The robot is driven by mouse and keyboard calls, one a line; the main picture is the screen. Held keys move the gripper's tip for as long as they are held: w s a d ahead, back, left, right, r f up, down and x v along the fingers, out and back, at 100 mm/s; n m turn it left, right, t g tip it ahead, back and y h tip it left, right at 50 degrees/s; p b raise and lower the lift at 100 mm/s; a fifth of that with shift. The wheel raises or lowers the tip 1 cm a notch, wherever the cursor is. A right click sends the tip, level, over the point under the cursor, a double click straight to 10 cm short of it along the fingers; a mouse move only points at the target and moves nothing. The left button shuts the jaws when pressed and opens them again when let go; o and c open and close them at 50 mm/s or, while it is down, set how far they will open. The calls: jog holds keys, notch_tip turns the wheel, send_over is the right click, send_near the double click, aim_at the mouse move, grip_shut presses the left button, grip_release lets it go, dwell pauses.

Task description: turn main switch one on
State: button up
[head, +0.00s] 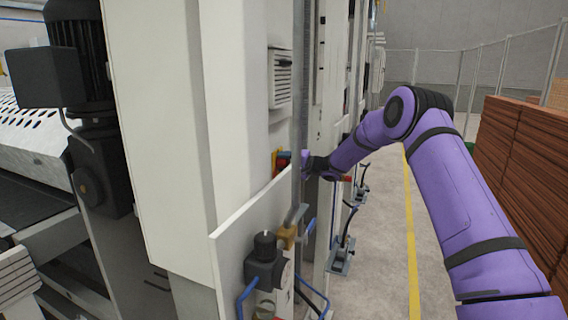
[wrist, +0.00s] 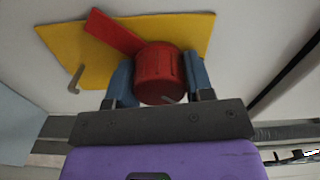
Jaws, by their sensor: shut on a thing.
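The main switch is a red knob (wrist: 160,72) with a red bar reaching to the upper left, on a yellow plate (wrist: 62,48) fixed to a pale panel. In the wrist view my gripper (wrist: 158,84) has its two blue fingers on either side of the knob, shut on it. In the head view the switch (head: 280,160) is a small patch of yellow and red on the side of the white machine. My gripper (head: 300,163) reaches it from the right, and the contact is too small to make out there.
A small metal hook (wrist: 74,80) sits at the plate's lower left. Below the switch in the head view are a brass fitting (head: 287,236), a black valve unit (head: 264,262) and blue hoses.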

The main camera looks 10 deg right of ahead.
jog(key=m, duration=0.4)
jog(key=shift+d+m, duration=0.1)
jog(key=shift+m, duration=2.5)
jog(key=o, duration=0.9)
jog(key=v, duration=1)
jog(key=shift+s+d+f, duration=0.1)
jog(key=shift+s+d, duration=0.15)
